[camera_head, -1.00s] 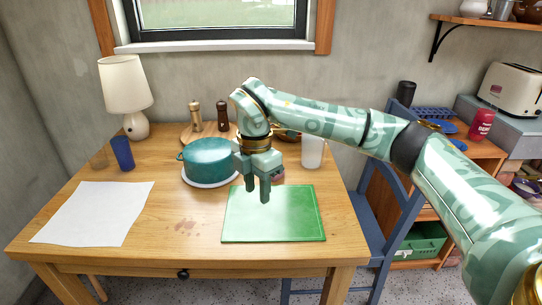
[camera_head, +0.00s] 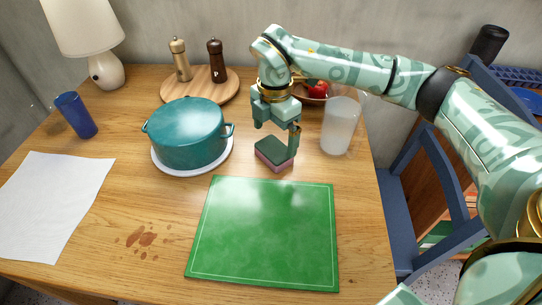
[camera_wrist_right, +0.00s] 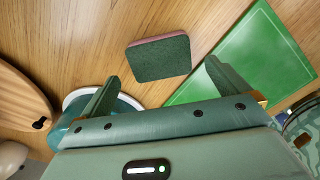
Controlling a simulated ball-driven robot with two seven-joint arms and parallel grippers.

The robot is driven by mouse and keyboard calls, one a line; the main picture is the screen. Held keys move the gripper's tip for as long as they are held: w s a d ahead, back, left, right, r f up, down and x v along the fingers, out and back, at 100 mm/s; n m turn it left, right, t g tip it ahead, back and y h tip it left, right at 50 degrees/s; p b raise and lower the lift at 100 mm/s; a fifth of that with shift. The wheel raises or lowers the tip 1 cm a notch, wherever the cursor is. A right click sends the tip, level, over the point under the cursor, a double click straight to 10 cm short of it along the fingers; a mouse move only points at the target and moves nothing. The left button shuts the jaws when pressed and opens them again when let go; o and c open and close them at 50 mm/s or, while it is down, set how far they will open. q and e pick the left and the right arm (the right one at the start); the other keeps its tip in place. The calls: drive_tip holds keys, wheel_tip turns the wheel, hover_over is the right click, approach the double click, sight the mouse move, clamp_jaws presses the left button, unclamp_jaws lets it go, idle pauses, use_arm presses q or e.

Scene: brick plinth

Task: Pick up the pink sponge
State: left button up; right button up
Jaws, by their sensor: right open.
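The sponge (camera_head: 275,152) lies flat on the wooden table, behind the green cutting board. It has a dark green top layer over a pink lower layer. My right gripper (camera_head: 277,138) is open and empty above it, with one finger in front of the sponge's right part. In the right wrist view the sponge (camera_wrist_right: 158,57) shows whole, beyond the two spread fingertips of the gripper (camera_wrist_right: 162,73) and roughly centred between them. Whether a finger touches it I cannot tell. My left gripper is not in view.
A teal pot (camera_head: 188,132) on a white plate stands left of the sponge. A frosted cup (camera_head: 340,126) stands close on the right, with a bowl of red fruit (camera_head: 316,92) behind. The green cutting board (camera_head: 265,235) lies empty in front.

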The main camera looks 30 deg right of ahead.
sight(274, 148)
drive_tip(key=shift+w+d+f, duration=0.15)
drive_tip(key=shift+w+f, duration=0.05)
drive_tip(key=shift+f, duration=0.2)
drive_tip(key=f+b, duration=0.1)
drive_tip(key=f, duration=0.1)
drive_tip(key=f+b, duration=0.2)
drive_tip(key=shift+s+a+f, duration=0.15)
drive_tip(key=shift+a+f, duration=0.05)
drive_tip(key=shift+f, duration=0.35)
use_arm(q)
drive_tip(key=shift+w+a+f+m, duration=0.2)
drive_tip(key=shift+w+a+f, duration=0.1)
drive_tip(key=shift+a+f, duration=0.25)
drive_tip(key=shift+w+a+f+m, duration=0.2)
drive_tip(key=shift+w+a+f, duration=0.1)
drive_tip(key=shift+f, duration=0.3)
use_arm(e)
drive_tip(key=c, duration=1)
drive_tip(key=shift+o, duration=0.2)
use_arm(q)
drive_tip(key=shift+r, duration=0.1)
use_arm(e)
drive_tip(key=shift+r, duration=0.25)
